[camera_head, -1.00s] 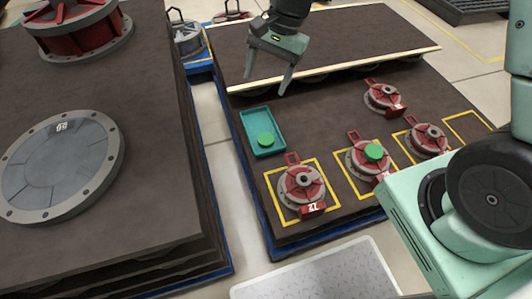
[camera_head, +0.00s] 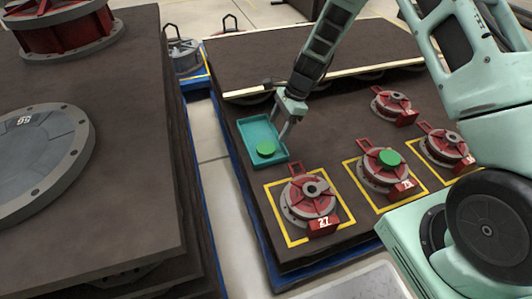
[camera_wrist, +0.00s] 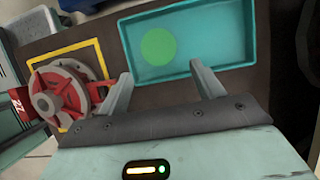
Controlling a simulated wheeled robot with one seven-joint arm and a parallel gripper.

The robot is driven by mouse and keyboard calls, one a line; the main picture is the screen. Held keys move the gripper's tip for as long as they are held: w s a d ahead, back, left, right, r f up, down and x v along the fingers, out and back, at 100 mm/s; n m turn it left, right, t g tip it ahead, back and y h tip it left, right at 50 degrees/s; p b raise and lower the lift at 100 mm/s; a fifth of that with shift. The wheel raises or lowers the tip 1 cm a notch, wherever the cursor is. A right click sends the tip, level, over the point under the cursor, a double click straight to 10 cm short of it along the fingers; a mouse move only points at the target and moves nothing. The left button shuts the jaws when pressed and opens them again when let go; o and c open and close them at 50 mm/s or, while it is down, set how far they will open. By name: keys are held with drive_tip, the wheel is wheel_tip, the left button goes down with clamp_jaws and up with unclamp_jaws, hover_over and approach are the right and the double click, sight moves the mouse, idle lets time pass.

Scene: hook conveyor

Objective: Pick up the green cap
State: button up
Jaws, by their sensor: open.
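A green cap (camera_head: 266,149) lies in a shallow teal tray (camera_head: 246,131) on the dark table. In the wrist view the round green cap (camera_wrist: 159,47) is in the left part of the tray (camera_wrist: 215,57), beyond my fingertips. My gripper (camera_head: 283,134) is over the tray's right side, beside the cap and apart from it. In the wrist view my gripper (camera_wrist: 161,75) is open and empty, with the fingers spread towards the tray. A second green cap (camera_head: 389,158) sits on top of a red and grey hook unit (camera_head: 378,177) to the right.
A red and grey unit marked 27 (camera_head: 309,200) stands in a yellow square close in front of the tray. More units (camera_head: 443,147) stand to the right. A raised dark board with a light edge (camera_head: 350,75) lies behind the tray.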

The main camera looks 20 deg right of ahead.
sight(266, 147)
drive_tip(key=b+x, duration=0.1)
drive_tip(key=x, duration=0.3)
drive_tip(key=b+x, duration=0.2)
drive_tip(key=x, duration=0.2)
drive_tip(key=shift+a+f, duration=0.1)
drive_tip(key=shift+a, duration=0.25)
drive_tip(key=shift+s, duration=0.1)
drive_tip(key=c, duration=0.7)
